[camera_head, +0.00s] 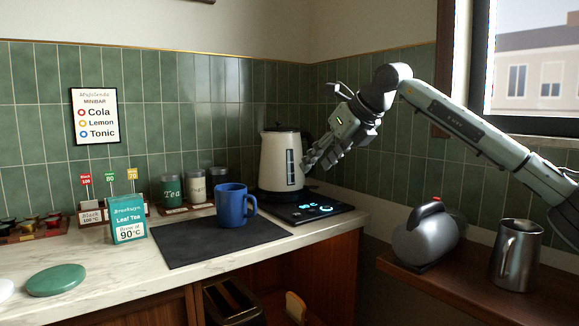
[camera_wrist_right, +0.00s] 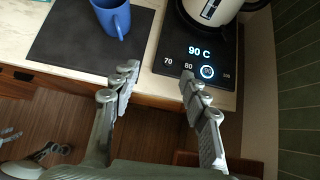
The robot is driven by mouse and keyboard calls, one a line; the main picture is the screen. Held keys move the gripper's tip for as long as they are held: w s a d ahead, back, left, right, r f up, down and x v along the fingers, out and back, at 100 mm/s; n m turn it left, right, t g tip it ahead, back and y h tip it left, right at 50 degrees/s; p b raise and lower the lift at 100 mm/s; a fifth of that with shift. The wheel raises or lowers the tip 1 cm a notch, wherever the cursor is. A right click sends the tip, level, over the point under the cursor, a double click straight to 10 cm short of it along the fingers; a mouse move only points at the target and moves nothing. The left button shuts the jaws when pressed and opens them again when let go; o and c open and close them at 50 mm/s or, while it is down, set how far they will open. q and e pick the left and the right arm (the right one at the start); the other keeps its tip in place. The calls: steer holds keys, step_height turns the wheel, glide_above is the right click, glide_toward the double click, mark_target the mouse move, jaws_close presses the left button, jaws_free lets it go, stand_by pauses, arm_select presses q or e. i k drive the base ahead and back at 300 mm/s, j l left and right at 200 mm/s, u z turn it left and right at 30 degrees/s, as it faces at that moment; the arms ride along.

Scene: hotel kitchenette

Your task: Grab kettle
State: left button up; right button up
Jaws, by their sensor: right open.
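A cream kettle (camera_head: 281,160) with a dark lid stands upright on its black base at the back right of the counter. The base has a lit panel (camera_head: 312,209), which reads 90 C in the right wrist view (camera_wrist_right: 198,51). The kettle's lower part shows at the top of that view (camera_wrist_right: 215,10). My right gripper (camera_head: 308,162) is at the kettle's right side in the head view. In the right wrist view its fingers (camera_wrist_right: 160,82) are spread and empty, with the panel beyond them.
A blue mug (camera_head: 231,206) stands on a dark mat (camera_head: 180,244) left of the kettle. Jars (camera_head: 172,192), a leaf tea box (camera_head: 128,219) and a green lid (camera_head: 56,280) are farther left.

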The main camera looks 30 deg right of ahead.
mark_target(280, 174)
steer(key=i+l, duration=0.9)
